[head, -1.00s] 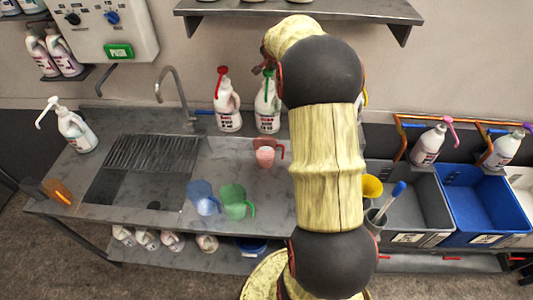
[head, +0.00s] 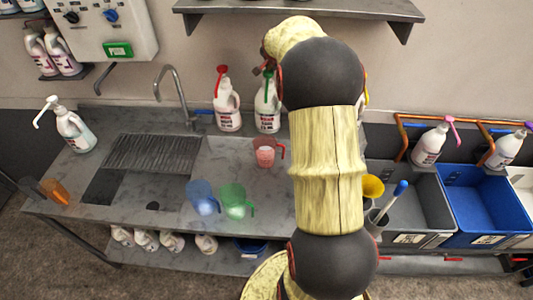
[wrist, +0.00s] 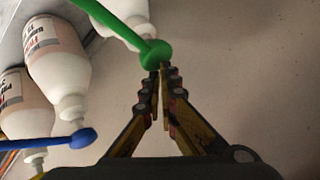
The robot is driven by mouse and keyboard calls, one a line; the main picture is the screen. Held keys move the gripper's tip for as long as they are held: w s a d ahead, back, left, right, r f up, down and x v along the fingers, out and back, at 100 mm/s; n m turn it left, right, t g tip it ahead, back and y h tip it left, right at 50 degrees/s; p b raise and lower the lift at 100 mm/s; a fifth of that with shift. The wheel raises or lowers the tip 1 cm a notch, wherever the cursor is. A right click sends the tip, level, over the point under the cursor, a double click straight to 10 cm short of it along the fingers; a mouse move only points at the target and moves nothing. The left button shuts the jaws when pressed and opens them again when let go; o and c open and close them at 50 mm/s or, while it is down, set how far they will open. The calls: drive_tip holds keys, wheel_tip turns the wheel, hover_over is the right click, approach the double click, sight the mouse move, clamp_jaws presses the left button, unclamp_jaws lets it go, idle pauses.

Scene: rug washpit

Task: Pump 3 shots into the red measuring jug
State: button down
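The red measuring jug (head: 265,154) stands upright on the counter, in front of a white bottle with a green pump (head: 267,118). I cannot tell how much it holds. A white bottle with a red pump (head: 228,112) stands left of the green-pump bottle. My gripper (head: 263,69) is beside the green pump top, partly hidden by my arm. In the wrist view my gripper (wrist: 160,76) has its fingertips together, right at the round green pump head (wrist: 155,53). The fingers look shut with nothing between them; whether they touch the head is unclear.
A blue jug (head: 203,198), a green jug (head: 234,202) and an orange jug (head: 55,191) stand on the counter near its front edge. The sink (head: 135,190) and tap (head: 178,95) are left. A shelf (head: 300,10) overhangs. A blue pump (wrist: 80,138) shows in the wrist view.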

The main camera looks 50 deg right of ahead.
drive_tip(key=shift+f, duration=0.5)
drive_tip(key=shift+r, duration=0.8)
drive_tip(key=shift+r+p, duration=0.9)
drive_tip(key=shift+r, duration=2.25)
drive_tip(key=shift+a, duration=0.1)
